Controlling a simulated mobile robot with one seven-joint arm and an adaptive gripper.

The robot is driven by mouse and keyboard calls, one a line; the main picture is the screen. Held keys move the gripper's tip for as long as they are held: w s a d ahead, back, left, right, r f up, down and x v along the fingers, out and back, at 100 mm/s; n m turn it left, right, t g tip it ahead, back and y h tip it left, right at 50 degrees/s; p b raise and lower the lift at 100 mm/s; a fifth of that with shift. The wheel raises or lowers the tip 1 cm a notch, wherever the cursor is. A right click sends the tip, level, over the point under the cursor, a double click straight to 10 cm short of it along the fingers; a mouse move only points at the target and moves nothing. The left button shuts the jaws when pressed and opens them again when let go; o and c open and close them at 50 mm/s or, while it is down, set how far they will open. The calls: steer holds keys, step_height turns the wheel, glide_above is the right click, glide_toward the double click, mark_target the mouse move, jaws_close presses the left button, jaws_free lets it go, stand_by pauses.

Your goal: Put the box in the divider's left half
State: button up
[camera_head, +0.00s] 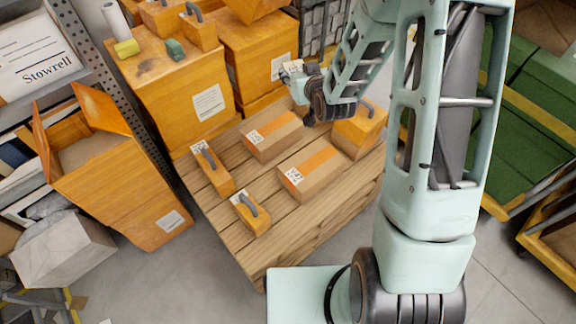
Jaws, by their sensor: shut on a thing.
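My gripper (297,84) is above the far side of the wooden pallet-like platform (285,225). It is shut on a small pale box with printed marks (292,68), mostly hidden by the dark fingers and wrist. Two brown cardboard boxes with orange tape and white labels lie apart on the platform, one farther back (272,134) and one nearer the middle (312,168). I cannot clearly make out a divider or its halves.
Orange blocks with grey handles stand on the platform at left (213,170), front (250,214) and right (357,132). Large orange boxes (180,95) stack behind. An open orange box (122,200) stands left. Green bins (535,130) are at right. My arm covers the right-centre.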

steer(key=a+f+n+y+b, duration=0.1)
steer(key=a+f+b, duration=0.2)
steer(key=f, duration=0.4)
steer(key=a+f+n+g+y+b, duration=0.1)
steer(key=a+f+b, duration=0.3)
steer(key=f, duration=0.2)
steer(key=a+f+n+y+b, duration=0.1)
steer(key=a+f+b, duration=0.2)
steer(key=f, duration=0.4)
steer(key=n+g+y+b, duration=0.1)
steer(key=n+y+b, duration=0.1)
steer(key=b, duration=0.7)
glide_above(248, 177)
step_height(248, 177, down, 15)
step_height(248, 177, down, 10)
steer(key=b, duration=0.2)
steer(key=shift+b, duration=0.4)
steer(key=shift+f, duration=0.2)
steer(key=o, duration=0.9)
